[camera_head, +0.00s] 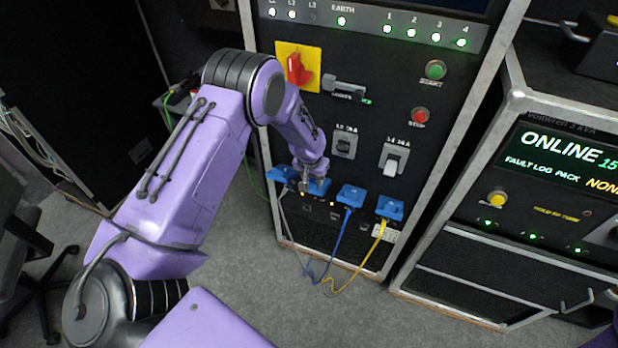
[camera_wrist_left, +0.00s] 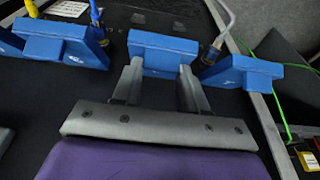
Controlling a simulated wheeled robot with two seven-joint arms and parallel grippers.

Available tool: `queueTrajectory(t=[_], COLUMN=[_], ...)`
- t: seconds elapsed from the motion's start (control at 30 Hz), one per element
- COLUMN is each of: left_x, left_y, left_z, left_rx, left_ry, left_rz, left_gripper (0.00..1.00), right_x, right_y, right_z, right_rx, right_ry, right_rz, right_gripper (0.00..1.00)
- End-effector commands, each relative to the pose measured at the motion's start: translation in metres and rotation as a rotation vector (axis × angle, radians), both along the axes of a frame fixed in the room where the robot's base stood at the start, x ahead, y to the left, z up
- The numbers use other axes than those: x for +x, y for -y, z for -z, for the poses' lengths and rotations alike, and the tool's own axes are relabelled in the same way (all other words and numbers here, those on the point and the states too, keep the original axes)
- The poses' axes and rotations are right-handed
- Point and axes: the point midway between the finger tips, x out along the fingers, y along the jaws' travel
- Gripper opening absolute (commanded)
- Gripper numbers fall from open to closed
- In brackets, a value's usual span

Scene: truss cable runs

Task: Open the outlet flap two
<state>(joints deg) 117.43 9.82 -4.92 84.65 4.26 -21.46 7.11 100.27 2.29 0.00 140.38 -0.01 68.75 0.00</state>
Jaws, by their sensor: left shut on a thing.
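A row of blue outlet flaps runs along the lower part of the rack panel. Outlet flap two (camera_head: 320,187), second from the left in the head view, is partly hidden by my left gripper (camera_head: 308,184). In the left wrist view the same flap (camera_wrist_left: 163,48) sits between the two grey fingers of my left gripper (camera_wrist_left: 161,72), which is shut on it. No cable shows at this flap. How far it is raised I cannot tell. My right gripper is not in view.
Flap one (camera_head: 281,174) has a grey cable close beside it. Flap three (camera_head: 351,195) has a blue cable and flap four (camera_head: 390,208) a yellow cable (camera_head: 374,245), both hanging below. Breaker switches (camera_head: 392,160) and a red rotary switch (camera_head: 298,70) sit above.

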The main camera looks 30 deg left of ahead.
Motion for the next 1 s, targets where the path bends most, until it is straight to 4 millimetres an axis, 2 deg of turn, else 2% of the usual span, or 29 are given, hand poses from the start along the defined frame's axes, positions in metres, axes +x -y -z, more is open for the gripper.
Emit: queueTrajectory(t=[0.03, 0.27, 0.3, 0.37, 0.4, 0.63, 0.73, 0.87, 1.0], left_x=[0.006, 0.006, 0.006, 0.005, 0.004, 0.001, 0.0, -0.005, -0.011], left_y=[0.0, 0.0, 0.0, 0.0, -0.001, -0.002, -0.002, 0.0, 0.002], left_z=[-0.003, -0.003, -0.003, -0.003, -0.003, -0.002, -0.007, -0.031, -0.064], left_rx=[0.0, 0.0, -0.001, -0.001, -0.001, -0.001, -0.001, -0.001, -0.001], left_ry=[0.017, 0.017, 0.017, 0.017, 0.016, 0.009, 0.008, 0.012, 0.011], left_rz=[-0.003, -0.003, -0.004, -0.004, -0.004, -0.006, -0.006, -0.006, -0.003], left_gripper=[0.0, 0.0, 0.45, 0.65, 0.68, 0.68, 0.68, 0.68, 0.68], right_x=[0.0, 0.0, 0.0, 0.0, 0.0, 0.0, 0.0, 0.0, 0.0], right_y=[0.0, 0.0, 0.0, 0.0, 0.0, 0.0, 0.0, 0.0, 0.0], right_z=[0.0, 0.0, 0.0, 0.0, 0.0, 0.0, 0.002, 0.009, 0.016], right_rx=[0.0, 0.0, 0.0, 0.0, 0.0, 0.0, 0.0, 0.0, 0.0], right_ry=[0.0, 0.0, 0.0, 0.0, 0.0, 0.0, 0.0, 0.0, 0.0], right_rz=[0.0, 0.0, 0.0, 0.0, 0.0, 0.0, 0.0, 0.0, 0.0], right_gripper=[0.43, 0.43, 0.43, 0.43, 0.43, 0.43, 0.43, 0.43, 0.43])
